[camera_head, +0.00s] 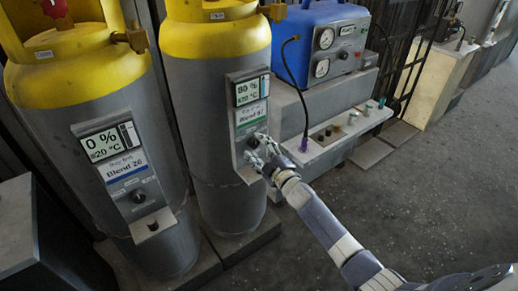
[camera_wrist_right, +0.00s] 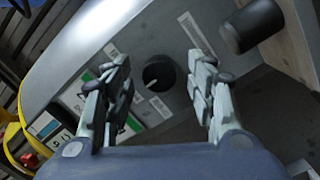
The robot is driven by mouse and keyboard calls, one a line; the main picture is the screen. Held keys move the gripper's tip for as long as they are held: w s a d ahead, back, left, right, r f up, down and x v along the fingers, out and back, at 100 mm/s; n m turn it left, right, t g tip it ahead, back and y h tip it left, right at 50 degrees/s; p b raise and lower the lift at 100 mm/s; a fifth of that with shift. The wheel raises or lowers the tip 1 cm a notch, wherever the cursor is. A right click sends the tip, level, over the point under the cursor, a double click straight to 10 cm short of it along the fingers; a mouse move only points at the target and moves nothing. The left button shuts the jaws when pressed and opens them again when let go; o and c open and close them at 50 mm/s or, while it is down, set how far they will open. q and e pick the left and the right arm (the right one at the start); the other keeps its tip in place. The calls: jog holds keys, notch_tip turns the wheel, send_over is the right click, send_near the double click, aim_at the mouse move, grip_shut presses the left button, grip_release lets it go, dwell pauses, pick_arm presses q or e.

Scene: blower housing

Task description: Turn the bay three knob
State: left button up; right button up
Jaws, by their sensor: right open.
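A round black knob (camera_wrist_right: 158,75) with a pale pointer mark sits on a grey panel in the right wrist view. In the head view, the panel (camera_head: 248,100) of the second yellow-topped cylinder reads 80 %, and a dark knob (camera_head: 252,141) shows at its lower part beside my fingers. My right gripper (camera_head: 255,150) is open in front of this panel. In the wrist view its fingers (camera_wrist_right: 160,68) stand on either side of the knob, with gaps between; contact does not show. No bay number is readable. My left gripper is not in view.
Another cylinder (camera_head: 85,80) at left has a panel reading 0 % and its own knob (camera_head: 138,197). A blue gauge box (camera_head: 320,45) stands at the back above a grey bench with small knobs (camera_head: 330,133). A dark cylindrical part (camera_wrist_right: 252,25) protrudes near my right finger. Floor at right is clear.

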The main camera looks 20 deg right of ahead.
jog(key=shift+c, duration=0.2)
jog(key=c, duration=1)
jog(key=m+p, duration=0.2)
jog(key=m, duration=0.1)
jog(key=shift+r, duration=0.15)
jog(key=m+p, duration=0.2)
jog(key=shift+m+g, duration=0.3)
jog(key=shift+m+p, duration=0.5)
jog(key=shift+m, duration=0.7)
jog(key=shift+s+m+y+p, duration=0.1)
jog(key=shift+m+y+p, duration=0.3)
jog(key=shift+m, duration=1.2)
jog(key=shift+g, duration=0.3)
